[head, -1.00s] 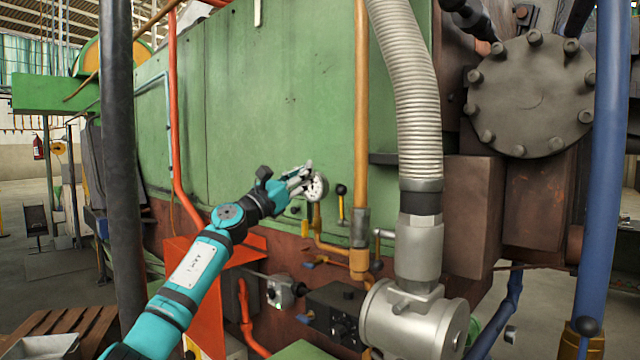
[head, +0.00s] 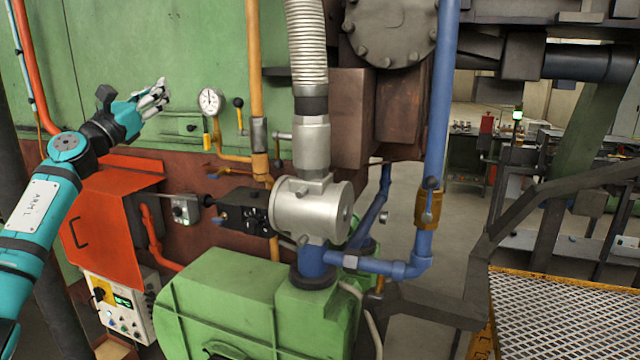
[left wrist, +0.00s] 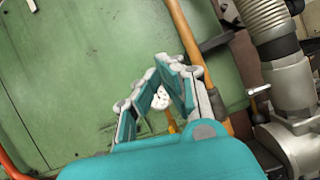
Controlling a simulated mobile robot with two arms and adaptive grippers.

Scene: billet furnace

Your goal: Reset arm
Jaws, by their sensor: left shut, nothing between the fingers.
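My left arm comes in from the left in the head view, teal with grey joints. Its gripper (head: 160,92) is raised in front of the green furnace wall, to the left of the round pressure gauge (head: 210,101). The fingers are shut with nothing between them. In the left wrist view the fingers (left wrist: 163,70) point toward the green wall, and the white gauge face (left wrist: 159,97) shows behind them. My right gripper is not in view.
An orange pipe (head: 256,70) and a ribbed hose (head: 307,45) run up the wall. A green machine housing (head: 215,305), an orange box (head: 100,215) and a control box (head: 125,308) stand below. A blue pipe (head: 440,90) rises at the right, near a grated platform (head: 560,310).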

